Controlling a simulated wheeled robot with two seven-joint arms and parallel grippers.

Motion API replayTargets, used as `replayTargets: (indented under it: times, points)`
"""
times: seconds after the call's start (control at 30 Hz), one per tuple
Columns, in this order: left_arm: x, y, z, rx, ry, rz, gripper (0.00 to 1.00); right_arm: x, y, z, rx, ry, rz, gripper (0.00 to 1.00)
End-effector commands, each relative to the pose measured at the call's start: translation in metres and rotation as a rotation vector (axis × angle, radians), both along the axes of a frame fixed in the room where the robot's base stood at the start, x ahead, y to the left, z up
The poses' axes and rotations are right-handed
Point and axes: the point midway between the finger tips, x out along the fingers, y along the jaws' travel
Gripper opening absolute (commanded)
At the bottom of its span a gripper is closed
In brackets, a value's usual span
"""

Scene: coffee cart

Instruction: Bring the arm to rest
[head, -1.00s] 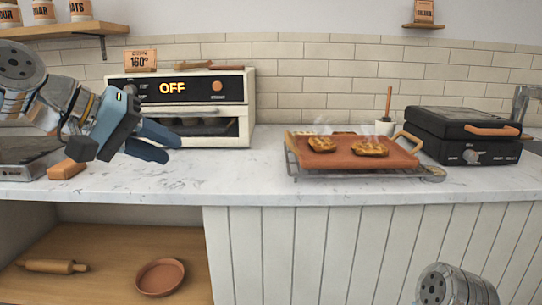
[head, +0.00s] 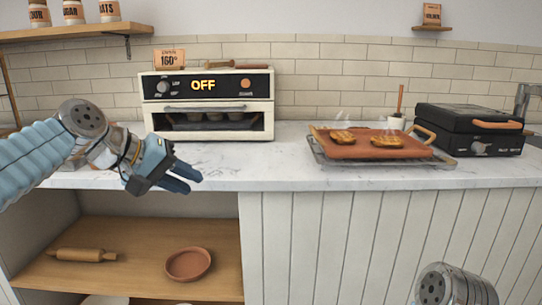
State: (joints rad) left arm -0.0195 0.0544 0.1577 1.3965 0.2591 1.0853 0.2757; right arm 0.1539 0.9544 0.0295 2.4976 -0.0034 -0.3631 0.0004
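My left arm comes in from the left, bent at a grey joint. Its blue gripper (head: 194,184) points to the right and down over the front edge of the counter (head: 275,165). Its two fingertips look slightly apart, with nothing visible between them. It is clear of the oven and the tray. Part of my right arm (head: 452,285) shows at the bottom right; its gripper is out of view.
A white oven (head: 258,88) reading OFF stands behind the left gripper. A terracotta tray (head: 360,150) with two steaming toasted pieces sits on a wire rack, beside a black press (head: 470,125). Below is an open shelf with a rolling pin (head: 84,255) and round dish (head: 188,264).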

Motion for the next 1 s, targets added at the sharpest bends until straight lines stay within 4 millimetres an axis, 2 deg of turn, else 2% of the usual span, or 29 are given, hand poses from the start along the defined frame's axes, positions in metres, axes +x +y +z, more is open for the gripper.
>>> replayTargets:
  times: [0.03, 0.17, 0.27, 0.37, 0.4, 0.47, 0.5, 0.57, 0.6, 0.67, 0.7, 0.77, 0.8, 0.9, 1.0]
  points:
    - [0.009, -0.002, -0.019, 0.007, 0.019, 0.004, 0.28, 0.000, 0.000, 0.000, 0.000, 0.000, 0.000, 0.47]
    - [0.032, -0.007, -0.072, 0.032, 0.062, 0.021, 0.28, 0.000, 0.000, 0.000, 0.000, 0.000, 0.000, 0.47]
    - [0.049, -0.012, -0.131, 0.061, 0.106, 0.033, 0.28, 0.000, 0.000, 0.000, 0.000, 0.000, 0.000, 0.47]
    - [0.059, -0.019, -0.212, 0.103, 0.163, 0.039, 0.28, 0.000, 0.000, 0.000, 0.000, 0.000, 0.000, 0.47]
    - [0.059, -0.022, -0.247, 0.123, 0.188, 0.041, 0.28, 0.000, 0.000, 0.000, 0.000, 0.000, 0.000, 0.47]
    - [0.053, -0.025, -0.301, 0.154, 0.222, 0.037, 0.28, 0.000, 0.000, 0.000, 0.000, 0.000, 0.000, 0.47]
    - [0.046, -0.028, -0.336, 0.175, 0.245, 0.032, 0.28, 0.000, 0.000, 0.000, 0.000, 0.000, 0.000, 0.47]
    - [0.031, -0.032, -0.386, 0.205, 0.278, 0.020, 0.28, 0.000, 0.000, 0.000, 0.000, 0.000, 0.000, 0.47]
    - [0.017, -0.035, -0.419, 0.225, 0.300, 0.010, 0.28, 0.000, 0.000, 0.000, 0.000, 0.000, 0.000, 0.47]
    - [-0.010, -0.039, -0.465, 0.254, 0.332, -0.011, 0.28, 0.000, 0.000, 0.000, 0.000, 0.000, 0.000, 0.47]
    - [-0.030, -0.041, -0.494, 0.271, 0.351, -0.026, 0.28, 0.000, 0.000, 0.000, 0.000, 0.000, 0.000, 0.47]
    - [-0.064, -0.046, -0.531, 0.294, 0.380, -0.054, 0.28, 0.000, 0.000, 0.000, 0.000, 0.000, 0.000, 0.47]
    - [-0.087, -0.049, -0.552, 0.306, 0.398, -0.073, 0.28, 0.000, 0.000, 0.000, 0.000, 0.000, 0.000, 0.47]
    - [-0.143, -0.054, -0.590, 0.327, 0.432, -0.119, 0.28, 0.000, 0.000, 0.000, 0.000, 0.000, 0.000, 0.47]
    - [-0.186, -0.059, -0.608, 0.337, 0.454, -0.155, 0.28, 0.000, 0.000, 0.000, 0.000, 0.000, 0.000, 0.47]
